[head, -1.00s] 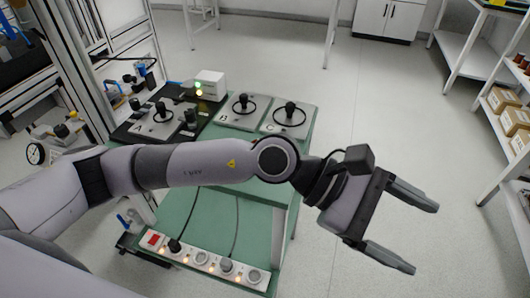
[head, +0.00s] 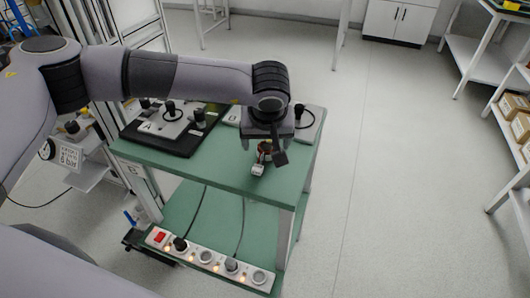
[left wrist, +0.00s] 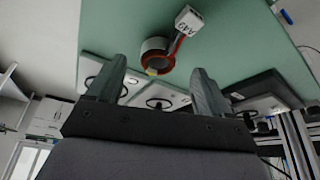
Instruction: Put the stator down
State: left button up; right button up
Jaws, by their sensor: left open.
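The stator (left wrist: 155,54) is a small ring with a grey-white outside and copper-red inside. Red and dark wires run from it to a white connector (left wrist: 189,19) labelled A49. It rests on the green table top (left wrist: 235,40). In the head view the stator (head: 265,147) is partly hidden by my left gripper, and its connector (head: 258,170) lies just in front. My left gripper (head: 268,150) points down above the table, close to the stator. In the left wrist view its two fingers (left wrist: 158,85) are wide apart, with nothing held between them. My right gripper is not in view.
Plate A (head: 165,125) with a black ring handle sits on a black board (head: 180,146) at the left. Another handled plate (head: 308,122) is partly behind my gripper. A power strip (head: 210,262) lies on the lower shelf. Green surface in front of the stator is clear.

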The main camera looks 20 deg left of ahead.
aim_at(267, 147)
pick_arm(q)
jog(key=shift+x, duration=1.95)
jog(key=shift+d, duration=0.15)
jog(key=c, duration=1.2)
jog(key=shift+c, duration=0.6)
jog(key=shift+r, duration=0.15)
